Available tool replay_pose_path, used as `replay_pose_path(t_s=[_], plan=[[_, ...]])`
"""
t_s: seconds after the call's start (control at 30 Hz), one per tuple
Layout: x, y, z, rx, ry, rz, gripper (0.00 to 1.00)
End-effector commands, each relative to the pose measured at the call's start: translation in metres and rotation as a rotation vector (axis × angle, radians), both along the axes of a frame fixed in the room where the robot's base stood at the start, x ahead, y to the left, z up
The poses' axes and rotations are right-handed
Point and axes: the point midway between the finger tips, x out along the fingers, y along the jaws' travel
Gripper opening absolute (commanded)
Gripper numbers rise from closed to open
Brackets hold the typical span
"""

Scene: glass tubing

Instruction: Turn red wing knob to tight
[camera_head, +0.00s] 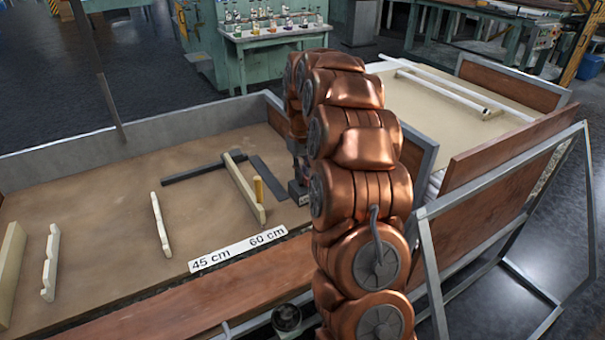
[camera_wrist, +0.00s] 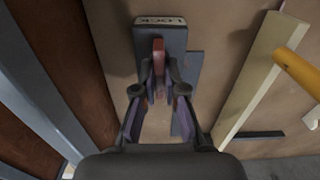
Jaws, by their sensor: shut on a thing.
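The red wing knob (camera_wrist: 159,52) shows in the wrist view as an upright red piece on a dark block with a "LOCK" label (camera_wrist: 160,20). My gripper (camera_wrist: 158,78) is shut on the knob, one finger on each side of it. The fingertips hide part of the knob. In the head view my copper arm covers most of the gripper and the knob. The dark block (camera_head: 298,192) shows just left of the arm there. I cannot tell how far the knob is turned.
A pale wooden bar (camera_head: 240,184) with a yellow peg (camera_head: 258,189) stands left of the block. Notched pale supports (camera_head: 160,224) stand further left. A "45 cm 60 cm" scale strip (camera_head: 238,249) lies in front. A brown side board (camera_wrist: 62,62) is close on the left in the wrist view.

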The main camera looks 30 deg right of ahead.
Motion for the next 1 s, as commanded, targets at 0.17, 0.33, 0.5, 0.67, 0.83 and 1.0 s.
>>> replay_pose_path(t_s=[0.17, 0.33, 0.5, 0.67, 0.83, 1.0], plan=[[0.0, 0.0, -0.0001, 0.0, 0.0, -0.047, 0.0], [0.0, 0.0001, 0.0001, 0.0, 0.0, -0.064, 0.0], [0.0001, 0.0001, 0.0002, 0.0, 0.0, -0.066, 0.0], [0.0002, 0.0, 0.0002, 0.0, -0.001, -0.066, 0.0], [0.0001, 0.0001, 0.0001, 0.0, 0.0, -0.065, 0.25], [0.0002, 0.0001, 0.0, -0.001, 0.0, -0.065, 0.35]])
